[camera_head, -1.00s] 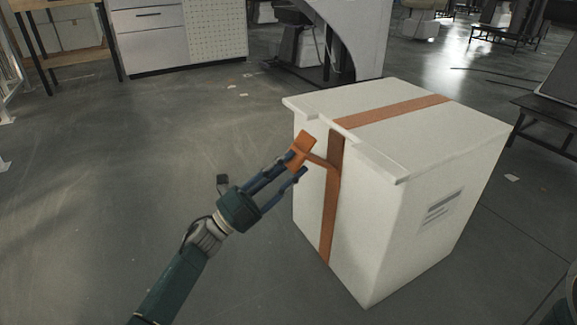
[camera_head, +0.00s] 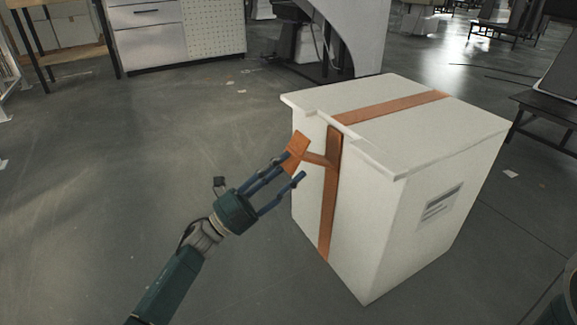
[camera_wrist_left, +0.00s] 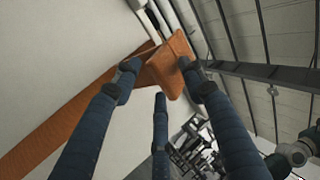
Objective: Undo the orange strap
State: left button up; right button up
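The orange strap (camera_head: 331,205) runs over the lid and down the near-left side of a white box (camera_head: 430,150). Its orange end tab (camera_head: 296,153) sticks out from the side, joined to the vertical band by a short strip. My left gripper (camera_head: 293,167) is beside the tab with its blue fingers spread. In the left wrist view, the tab (camera_wrist_left: 172,65) lies ahead, between and beyond the spread fingertips of the gripper (camera_wrist_left: 160,75); whether any finger touches it is unclear. My right gripper is not in view.
The box stands on a grey floor (camera_head: 130,190) with a slightly overhanging lid. A drawer cabinet (camera_head: 150,35) stands at the back left and a dark low table (camera_head: 545,115) at the right. The floor left of the box is clear.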

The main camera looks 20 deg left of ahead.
pick_arm(q)
jog(key=v, duration=1.1)
jog(key=shift+r, duration=0.15)
